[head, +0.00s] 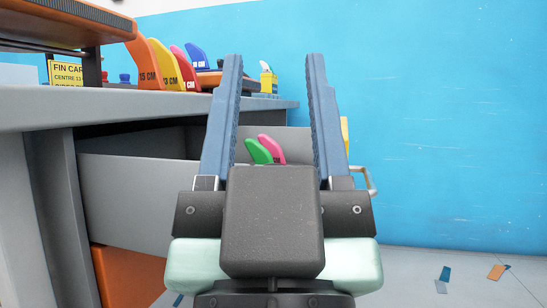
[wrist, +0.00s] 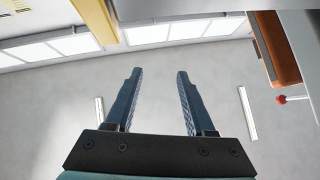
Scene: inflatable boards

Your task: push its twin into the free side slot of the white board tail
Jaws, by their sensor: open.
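My gripper (head: 273,58) is open and empty, its two blue fingers pointing up in front of the drawer. On the bench stand an orange fin (head: 145,62), a yellow fin (head: 165,66), a pink-red fin (head: 185,68) and a blue fin (head: 197,56). I cannot make out a white board tail or its slots.
The grey bench top (head: 120,104) runs along the left above the drawer. A brown board (head: 60,22) on a dark stand overhangs it, near a yellow sign (head: 67,72). A yellow container (head: 268,82) stands at the bench's far end. Floor at right (head: 440,262) is mostly clear.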

